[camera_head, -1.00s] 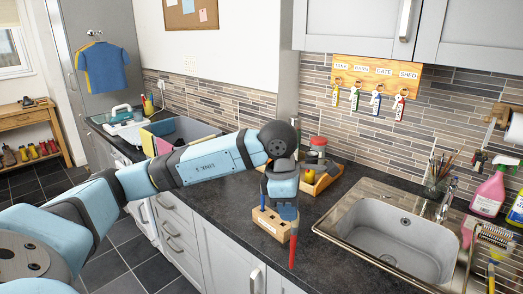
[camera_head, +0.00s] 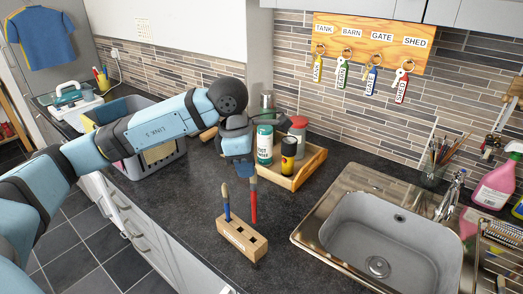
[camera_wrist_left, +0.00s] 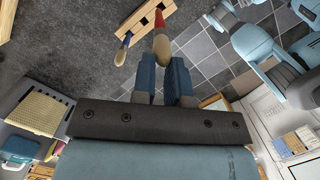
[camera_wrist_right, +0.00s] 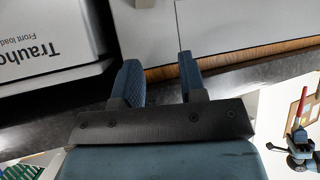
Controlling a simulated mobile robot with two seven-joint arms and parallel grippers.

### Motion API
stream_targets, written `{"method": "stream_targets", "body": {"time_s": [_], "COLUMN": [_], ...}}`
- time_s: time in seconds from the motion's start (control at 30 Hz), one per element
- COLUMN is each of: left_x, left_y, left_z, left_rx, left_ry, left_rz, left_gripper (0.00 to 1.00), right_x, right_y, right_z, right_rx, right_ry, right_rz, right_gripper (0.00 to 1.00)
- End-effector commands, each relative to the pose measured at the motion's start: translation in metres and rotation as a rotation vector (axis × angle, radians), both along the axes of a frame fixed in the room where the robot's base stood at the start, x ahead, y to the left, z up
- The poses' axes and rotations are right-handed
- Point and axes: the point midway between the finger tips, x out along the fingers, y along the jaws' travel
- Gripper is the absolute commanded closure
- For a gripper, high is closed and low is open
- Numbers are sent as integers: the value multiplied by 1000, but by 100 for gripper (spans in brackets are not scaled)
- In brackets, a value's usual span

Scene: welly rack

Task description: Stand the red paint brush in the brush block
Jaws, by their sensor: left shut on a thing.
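The red paint brush (camera_head: 254,205) hangs handle-down, roughly upright, from my left gripper (camera_head: 240,166), which is shut on its upper end. The left wrist view also shows the red brush (camera_wrist_left: 161,24), its pale bristle end between the fingers (camera_wrist_left: 163,78). The wooden brush block (camera_head: 233,238) stands on the dark worktop. A blue-handled brush (camera_head: 226,205) stands in its left hole; other holes look empty. The red handle's lower end appears just above or behind the block's back edge; I cannot tell whether it touches. My right gripper (camera_wrist_right: 160,78) is open and empty, outside the head view.
Behind the gripper, a wooden tray (camera_head: 310,170) holds a green-white bottle (camera_head: 264,145) and a dark tin (camera_head: 288,155). A sink (camera_head: 375,240) lies to the right. A grey crate (camera_head: 160,165) stands to the left. Worktop around the block is bare.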

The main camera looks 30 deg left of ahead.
Motion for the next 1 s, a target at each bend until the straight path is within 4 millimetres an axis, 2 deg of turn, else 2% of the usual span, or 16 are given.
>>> {"method": "stream_targets", "body": {"time_s": [0.07, 0.5, 0.67, 1.0], "left_x": [0, 0, 0, 0], "left_y": [0, 0, 0, 0], "left_z": [0, 1, -11, -44], "left_rx": [0, -6, -5, -5], "left_ry": [0, 8, 8, 8], "left_rz": [0, -3, -3, -3], "left_gripper": [100, 100, 100, 100], "right_x": [-6, -9, -7, -6], "right_y": [0, 3, 3, 3], "right_z": [-2, -12, -20, -47], "right_rx": [-2, 2, 4, 4], "right_ry": [9, 20, 13, 9], "right_rz": [3, 4, 4, 3], "right_gripper": [59, 59, 59, 59]}}
